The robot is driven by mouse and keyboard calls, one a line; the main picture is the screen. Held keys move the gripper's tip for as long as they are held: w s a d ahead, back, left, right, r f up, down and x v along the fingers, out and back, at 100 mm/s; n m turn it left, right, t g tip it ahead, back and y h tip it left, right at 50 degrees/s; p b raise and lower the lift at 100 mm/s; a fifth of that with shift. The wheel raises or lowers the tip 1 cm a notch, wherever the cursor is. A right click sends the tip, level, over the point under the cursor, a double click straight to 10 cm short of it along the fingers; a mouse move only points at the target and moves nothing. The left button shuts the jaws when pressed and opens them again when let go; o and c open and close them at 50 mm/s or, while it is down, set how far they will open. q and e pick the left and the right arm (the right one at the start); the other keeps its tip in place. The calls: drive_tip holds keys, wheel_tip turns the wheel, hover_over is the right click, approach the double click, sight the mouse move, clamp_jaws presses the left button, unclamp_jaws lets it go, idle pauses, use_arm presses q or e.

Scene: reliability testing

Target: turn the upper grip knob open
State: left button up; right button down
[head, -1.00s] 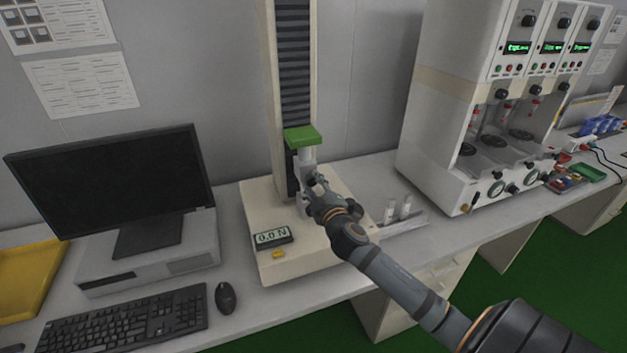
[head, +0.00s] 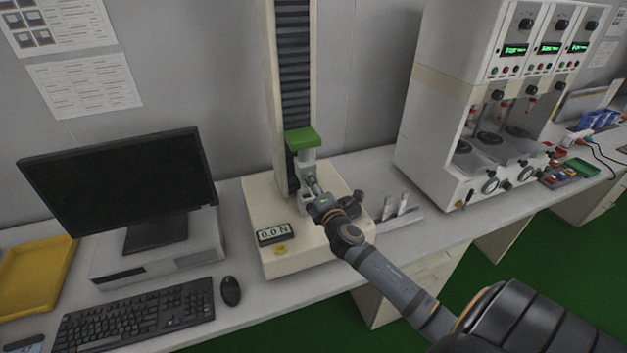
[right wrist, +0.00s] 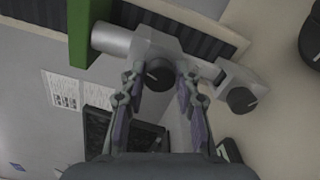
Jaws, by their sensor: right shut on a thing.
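The upper grip (head: 307,158) hangs under the green block (head: 301,138) on the column of the test machine. Its round black knob (right wrist: 160,74) shows in the right wrist view, between the fingertips of my right gripper (right wrist: 160,82). The gripper is shut on this knob, one finger on each side. In the head view my right gripper (head: 313,184) is at the front of the grips and hides the knob. The lower grip has a similar black knob (right wrist: 241,100), apart from the fingers. My left gripper is not in view.
The machine base carries a display reading 0.0 N (head: 275,234) and a yellow button. A monitor (head: 122,185), keyboard (head: 137,314) and mouse (head: 231,291) stand to the left. A small rack (head: 403,215) and a large white apparatus (head: 440,110) are on the right.

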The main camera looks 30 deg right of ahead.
drive_tip(key=shift+n+p, duration=0.6)
drive_tip(key=shift+n, duration=1)
drive_tip(key=c, duration=1)
unclamp_jaws()
drive_tip(key=v, duration=1.2)
drive_tip(key=shift+a, duration=0.1)
